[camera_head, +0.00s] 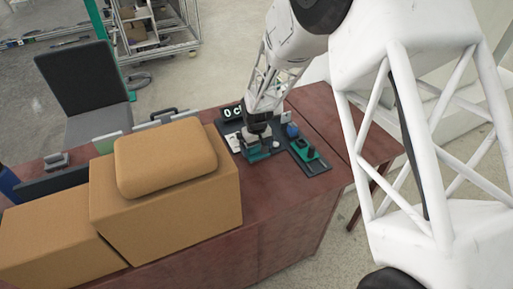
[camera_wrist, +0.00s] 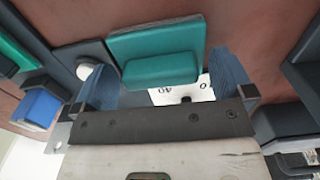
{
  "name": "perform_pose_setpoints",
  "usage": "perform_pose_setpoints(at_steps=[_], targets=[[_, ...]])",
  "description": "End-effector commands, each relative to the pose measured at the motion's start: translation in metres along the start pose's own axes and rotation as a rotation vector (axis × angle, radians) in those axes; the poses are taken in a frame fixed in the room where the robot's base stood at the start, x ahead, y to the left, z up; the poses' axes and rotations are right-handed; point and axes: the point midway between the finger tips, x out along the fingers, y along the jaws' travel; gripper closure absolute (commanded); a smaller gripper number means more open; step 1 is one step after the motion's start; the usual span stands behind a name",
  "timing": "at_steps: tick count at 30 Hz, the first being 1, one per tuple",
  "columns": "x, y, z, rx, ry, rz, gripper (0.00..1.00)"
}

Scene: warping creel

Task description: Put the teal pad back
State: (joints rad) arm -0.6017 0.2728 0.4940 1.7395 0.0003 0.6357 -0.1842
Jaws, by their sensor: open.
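The teal pad (camera_wrist: 157,42) is in the upper middle of the wrist view, a flat back part with a raised block in front. My gripper (camera_wrist: 165,82) is open, its two blue-faced fingers to the left and right of the pad's block, with gaps visible on both sides. I cannot tell whether the pad rests on anything.
A white card with numerals (camera_wrist: 165,97) shows beneath the pad. Cardboard boxes (camera_head: 165,215) fill the table's left. The table's front right (camera_head: 290,205) is clear.

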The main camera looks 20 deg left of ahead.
Motion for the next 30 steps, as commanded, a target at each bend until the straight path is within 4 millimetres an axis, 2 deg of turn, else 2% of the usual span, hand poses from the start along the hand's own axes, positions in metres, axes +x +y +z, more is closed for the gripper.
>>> perform_pose_setpoints(at_steps=[8,21,30], targets=[[-0.028,0.000,-0.001,0.000,0.002,0.000,0.00],[-0.096,0.000,0.000,0.000,0.002,0.000,0.00],[-0.118,0.000,0.000,0.000,0.001,0.000,0.00]])
